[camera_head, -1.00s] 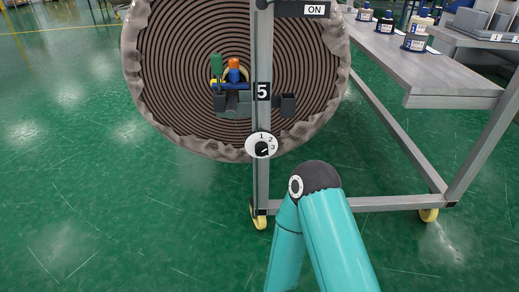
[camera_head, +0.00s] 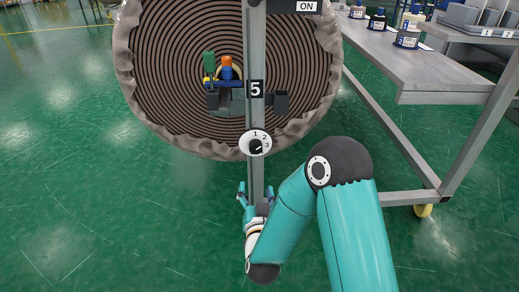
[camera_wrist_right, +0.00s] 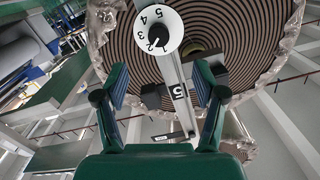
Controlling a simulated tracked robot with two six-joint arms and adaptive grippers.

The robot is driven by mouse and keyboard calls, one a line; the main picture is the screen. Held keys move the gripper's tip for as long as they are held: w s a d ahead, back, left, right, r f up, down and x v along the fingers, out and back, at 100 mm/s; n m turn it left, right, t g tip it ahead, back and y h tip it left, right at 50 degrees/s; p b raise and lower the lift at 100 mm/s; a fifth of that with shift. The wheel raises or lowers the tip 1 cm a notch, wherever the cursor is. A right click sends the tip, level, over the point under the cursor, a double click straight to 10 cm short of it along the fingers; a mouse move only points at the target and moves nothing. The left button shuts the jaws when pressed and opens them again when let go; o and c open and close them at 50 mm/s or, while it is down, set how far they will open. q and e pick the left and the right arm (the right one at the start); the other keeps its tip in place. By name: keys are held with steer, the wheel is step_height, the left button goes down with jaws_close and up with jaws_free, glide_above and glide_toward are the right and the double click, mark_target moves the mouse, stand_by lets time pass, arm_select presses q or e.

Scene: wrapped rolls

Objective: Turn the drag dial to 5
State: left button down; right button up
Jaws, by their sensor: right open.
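The drag dial (camera_head: 255,143) is a round white disc with a black knob, mounted on a grey upright post. In the right wrist view the dial (camera_wrist_right: 158,33) also shows 4 and 5. My right gripper (camera_head: 256,193) is below the dial at the post, open and apart from the dial. In the right wrist view its open fingers (camera_wrist_right: 160,83) stand either side of the post, with the dial beyond them. My left gripper is not in view.
A large wrapped roll (camera_head: 170,90) is behind the post. A black plate marked 5 (camera_head: 257,89) is on the post above the dial, and an ON sign (camera_head: 306,6) is higher up. A grey bench (camera_head: 420,65) with bottles stands at the right. Green floor at the left is clear.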

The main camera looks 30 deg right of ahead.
mark_target(256, 150)
steer(key=shift+h, duration=0.3)
steer(key=x, duration=0.5)
steer(key=r+b+x, duration=0.1)
steer(key=x, duration=0.5)
steer(key=r+b+x, duration=0.1)
steer(key=x, duration=0.5)
steer(key=shift+s+d, duration=0.15)
steer(key=shift+d, duration=0.1)
